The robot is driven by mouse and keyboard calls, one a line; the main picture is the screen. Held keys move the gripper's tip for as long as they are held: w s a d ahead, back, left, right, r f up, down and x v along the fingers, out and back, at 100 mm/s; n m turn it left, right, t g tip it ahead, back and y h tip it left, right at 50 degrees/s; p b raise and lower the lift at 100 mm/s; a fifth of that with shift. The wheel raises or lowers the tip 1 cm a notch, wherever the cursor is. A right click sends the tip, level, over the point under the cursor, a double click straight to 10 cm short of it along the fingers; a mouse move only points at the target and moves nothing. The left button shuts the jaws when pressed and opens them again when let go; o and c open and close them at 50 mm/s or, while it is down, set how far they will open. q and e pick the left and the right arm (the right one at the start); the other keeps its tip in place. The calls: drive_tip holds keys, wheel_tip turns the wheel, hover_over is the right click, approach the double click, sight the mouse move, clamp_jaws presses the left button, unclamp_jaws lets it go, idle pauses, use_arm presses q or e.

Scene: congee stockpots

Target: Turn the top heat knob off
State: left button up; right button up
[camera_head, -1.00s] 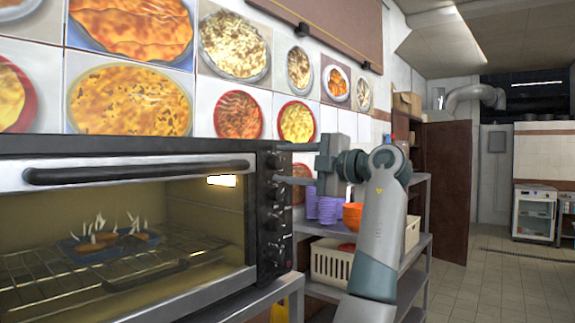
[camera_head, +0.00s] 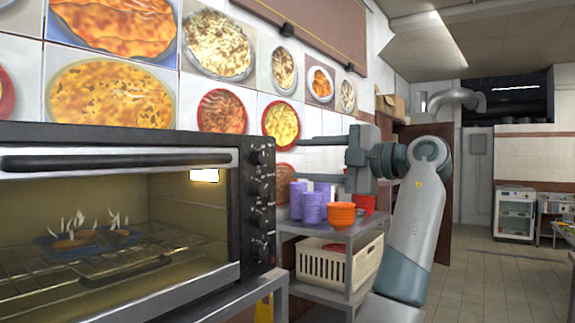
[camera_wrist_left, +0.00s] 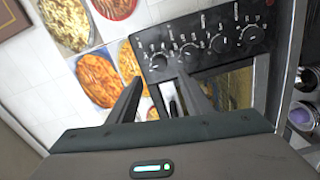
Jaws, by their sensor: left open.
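The oven (camera_head: 120,160) stands at the left with its light on and its door closed. Its black control panel has a vertical row of several knobs, and the top heat knob (camera_head: 258,157) is the highest. In the left wrist view the row runs sideways, and the top knob (camera_wrist_left: 158,62) is the leftmost. My left gripper (camera_head: 300,159) is open and empty, right of the panel at about the top knob's height, apart from it. In the left wrist view its fingertips (camera_wrist_left: 160,76) point toward the top knob's end of the row. The knob's exact setting is too small to read.
Inside the oven, food on a blue plate (camera_head: 85,240) gives off white wisps. The tiled floor (camera_head: 490,290) at the right is clear.

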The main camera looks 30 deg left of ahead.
use_arm(q)
drive_tip(key=d, duration=0.7)
drive_tip(key=shift+s+d+b, duration=0.2)
drive_tip(key=shift+s+b, duration=0.1)
drive_tip(key=shift+b, duration=0.1)
use_arm(e)
drive_tip(key=shift+s+d+f+g, duration=0.3)
drive_tip(key=shift+s+d+f, duration=0.05)
drive_tip(key=shift+s+d, duration=0.15)
